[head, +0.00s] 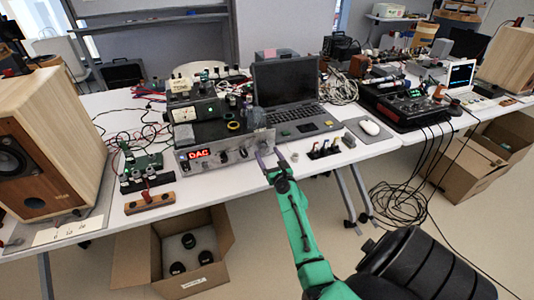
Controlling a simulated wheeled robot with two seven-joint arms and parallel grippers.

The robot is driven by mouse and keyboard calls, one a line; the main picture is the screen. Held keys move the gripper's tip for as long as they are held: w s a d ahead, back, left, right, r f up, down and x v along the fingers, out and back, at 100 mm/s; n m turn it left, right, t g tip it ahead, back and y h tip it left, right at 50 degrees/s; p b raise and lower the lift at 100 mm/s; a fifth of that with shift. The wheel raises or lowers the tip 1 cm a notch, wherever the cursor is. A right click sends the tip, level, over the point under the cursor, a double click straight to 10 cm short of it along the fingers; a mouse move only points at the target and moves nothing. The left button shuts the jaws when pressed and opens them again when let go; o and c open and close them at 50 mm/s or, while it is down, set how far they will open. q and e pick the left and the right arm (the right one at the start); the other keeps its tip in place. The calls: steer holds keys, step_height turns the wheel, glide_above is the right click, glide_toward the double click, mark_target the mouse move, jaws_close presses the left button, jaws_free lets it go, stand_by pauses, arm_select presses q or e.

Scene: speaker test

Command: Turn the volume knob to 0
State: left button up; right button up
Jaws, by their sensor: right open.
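The silver amplifier (215,152) stands on the white table with a red lit display (200,154) reading "DAC". Its front panel has small round knobs, one of them (243,153) right of the display. I cannot tell which one is the volume knob, and no scale marks are readable. My right gripper (268,157), on a green arm from below, is open with its fingers at the right end of the panel. One finger overlaps the panel in the picture; I cannot tell whether it touches a knob. My left gripper is not in view.
A laptop (290,95) stands behind the amplifier. A wooden speaker (50,140) is at left, with a small circuit board (140,165) beside it. Small plugs (323,148) and a mouse (369,127) lie right of my gripper. A cardboard box (140,260) is below the table.

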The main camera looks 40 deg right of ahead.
steer(key=shift+w+d, duration=0.2)
steer(key=shift+w, duration=0.45)
steer(key=shift+s, duration=0.1)
jaws_close()
